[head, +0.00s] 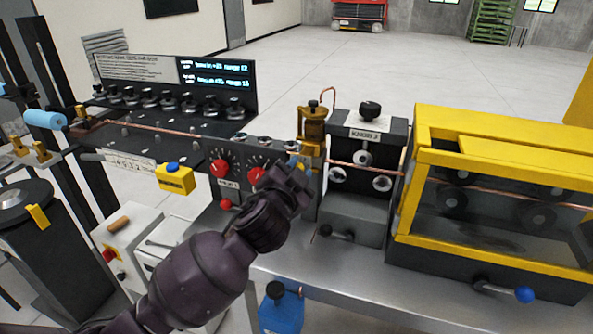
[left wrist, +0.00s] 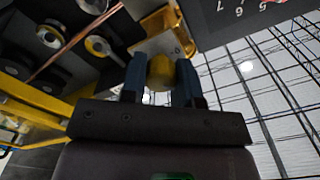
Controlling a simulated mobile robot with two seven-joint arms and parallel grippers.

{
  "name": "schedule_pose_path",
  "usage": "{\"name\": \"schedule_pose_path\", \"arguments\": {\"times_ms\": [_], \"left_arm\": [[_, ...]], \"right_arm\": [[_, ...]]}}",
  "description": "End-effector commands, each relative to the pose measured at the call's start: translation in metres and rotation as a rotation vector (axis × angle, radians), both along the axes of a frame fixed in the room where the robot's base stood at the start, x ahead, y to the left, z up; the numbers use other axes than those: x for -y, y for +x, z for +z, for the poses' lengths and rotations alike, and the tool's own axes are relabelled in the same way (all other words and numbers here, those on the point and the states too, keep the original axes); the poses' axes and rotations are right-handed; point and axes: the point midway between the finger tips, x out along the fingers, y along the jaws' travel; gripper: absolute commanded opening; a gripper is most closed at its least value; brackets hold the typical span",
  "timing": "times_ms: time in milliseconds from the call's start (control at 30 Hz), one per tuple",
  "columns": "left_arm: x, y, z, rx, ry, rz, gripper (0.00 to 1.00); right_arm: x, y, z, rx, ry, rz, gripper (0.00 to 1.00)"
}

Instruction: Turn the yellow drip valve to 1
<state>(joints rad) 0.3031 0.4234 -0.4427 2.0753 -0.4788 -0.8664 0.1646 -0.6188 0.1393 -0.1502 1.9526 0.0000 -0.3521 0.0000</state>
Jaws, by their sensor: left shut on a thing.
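My left gripper (head: 300,172) reaches up to the front of the machine, below a brass oiler (head: 313,125). In the left wrist view my left gripper (left wrist: 161,78) has its two blue-grey fingers on either side of a rounded yellow knob, the drip valve (left wrist: 161,72), and is shut on it. Behind the knob is a gold bracket (left wrist: 165,35). In the head view the valve is mostly hidden by my gripper. I cannot read the valve's setting. My right gripper is not in view.
A panel with red dials (head: 219,168) stands just left of my gripper. A copper tube (head: 150,129) runs through the machine to roller units. A yellow-framed guard box (head: 500,190) stands at right. A blue can (head: 281,310) is below the bench.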

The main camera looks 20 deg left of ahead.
Motion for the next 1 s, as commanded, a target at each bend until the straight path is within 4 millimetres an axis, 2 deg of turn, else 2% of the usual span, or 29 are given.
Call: {"name": "schedule_pose_path", "arguments": {"times_ms": [300,700,733,900,1000], "left_arm": [[0.0004,0.0,0.0005,0.004,0.074,-0.001,0.05],[0.0005,0.0,0.0005,0.004,0.079,-0.001,0.05],[0.0005,0.0,0.0005,0.004,0.079,-0.001,0.3],[0.0005,0.0,0.0004,0.004,0.079,-0.001,0.54],[0.0004,0.0,0.0003,0.003,0.078,-0.001,0.54]], "right_arm": [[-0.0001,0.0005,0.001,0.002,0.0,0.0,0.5],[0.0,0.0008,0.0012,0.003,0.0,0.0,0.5],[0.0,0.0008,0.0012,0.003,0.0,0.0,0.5],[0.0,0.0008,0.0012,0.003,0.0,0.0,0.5],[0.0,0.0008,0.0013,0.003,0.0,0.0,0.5]]}}
